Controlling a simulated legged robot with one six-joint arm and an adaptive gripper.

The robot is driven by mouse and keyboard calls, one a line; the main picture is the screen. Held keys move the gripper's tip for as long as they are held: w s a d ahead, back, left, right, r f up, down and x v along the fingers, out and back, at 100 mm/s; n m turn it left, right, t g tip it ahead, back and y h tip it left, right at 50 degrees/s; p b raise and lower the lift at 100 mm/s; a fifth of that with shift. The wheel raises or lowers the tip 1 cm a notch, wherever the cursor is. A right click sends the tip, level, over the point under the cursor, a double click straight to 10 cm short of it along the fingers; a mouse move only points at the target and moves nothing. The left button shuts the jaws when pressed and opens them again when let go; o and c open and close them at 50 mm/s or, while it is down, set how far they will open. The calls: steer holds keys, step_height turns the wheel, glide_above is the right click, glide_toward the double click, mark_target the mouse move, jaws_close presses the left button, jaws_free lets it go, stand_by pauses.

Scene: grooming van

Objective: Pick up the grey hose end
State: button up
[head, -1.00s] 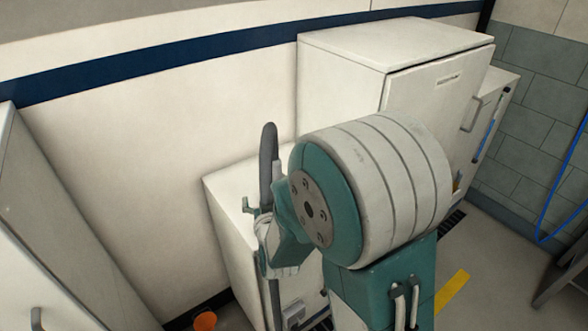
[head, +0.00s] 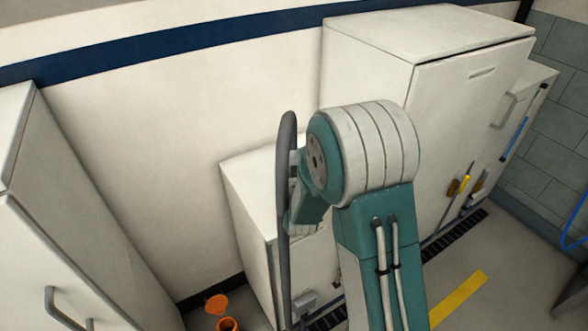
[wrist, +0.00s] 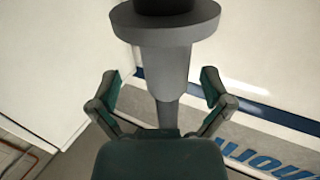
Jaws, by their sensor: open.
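In the wrist view my gripper (wrist: 159,80) is open, its two teal and dark grey fingers spread wide. The grey hose end (wrist: 165,68) shows between and beyond the fingers. It is a tapered grey piece with a wide collar and a dark top, narrowing to a thin stem towards the palm. I see gaps between it and both fingers. In the head view the grey hose (head: 283,225) runs as a tall, nearly upright line, bent at its top. It passes in front of my teal wrist. The fingers cannot be made out there.
A low white cabinet (head: 245,190) stands behind my arm, with a taller white cabinet (head: 470,110) to its right. Another white cabinet (head: 50,220) is at the left. An orange container (head: 228,324) is on the floor. Floor shows around a yellow stripe (head: 460,298).

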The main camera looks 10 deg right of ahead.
steer(key=shift+w+a, duration=0.1)
steer(key=shift+w, duration=0.8)
steer(key=shift+a, duration=0.25)
steer(key=shift+d, duration=0.25)
jaws_close()
steer(key=shift+a+r, duration=0.1)
steer(key=shift+r, duration=0.15)
step_height(320, 180, up, 13)
